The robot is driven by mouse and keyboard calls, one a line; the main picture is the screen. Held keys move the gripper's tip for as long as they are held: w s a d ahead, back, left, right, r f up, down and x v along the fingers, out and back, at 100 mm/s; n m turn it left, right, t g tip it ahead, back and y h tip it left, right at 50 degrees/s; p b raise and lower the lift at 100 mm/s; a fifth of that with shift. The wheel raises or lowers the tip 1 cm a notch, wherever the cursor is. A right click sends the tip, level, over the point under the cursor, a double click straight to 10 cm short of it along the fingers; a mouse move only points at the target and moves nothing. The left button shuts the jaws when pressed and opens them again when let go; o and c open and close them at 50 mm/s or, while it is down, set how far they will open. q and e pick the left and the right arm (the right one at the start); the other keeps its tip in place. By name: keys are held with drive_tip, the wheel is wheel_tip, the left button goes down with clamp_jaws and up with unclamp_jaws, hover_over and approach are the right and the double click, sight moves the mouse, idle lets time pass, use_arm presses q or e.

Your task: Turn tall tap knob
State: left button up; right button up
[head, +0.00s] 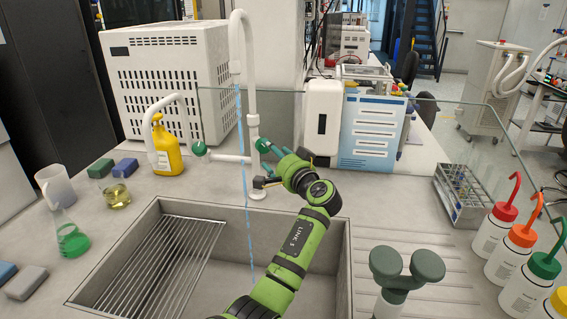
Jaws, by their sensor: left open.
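The tall tap (252,100) is a white gooseneck pipe standing behind the sink, with a thin blue dashed stream running from its spout down into the basin. A green knob (263,145) sits on the right of its column. Another green knob (199,148) is on the left, near the lower curved white spout. My right gripper is not in view.
The grey sink (340,255) with a wire rack lies in front. A yellow bottle (168,150) and glassware stand left. A fixture with two grey-green heads (425,266), capped wash bottles (495,230) and a tube rack (461,196) stand right. A clear panel (440,125) is behind.

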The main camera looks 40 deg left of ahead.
use_arm(q)
drive_tip(key=v, duration=0.6)
drive_tip(key=shift+s+r, duration=0.1)
idle(0.3)
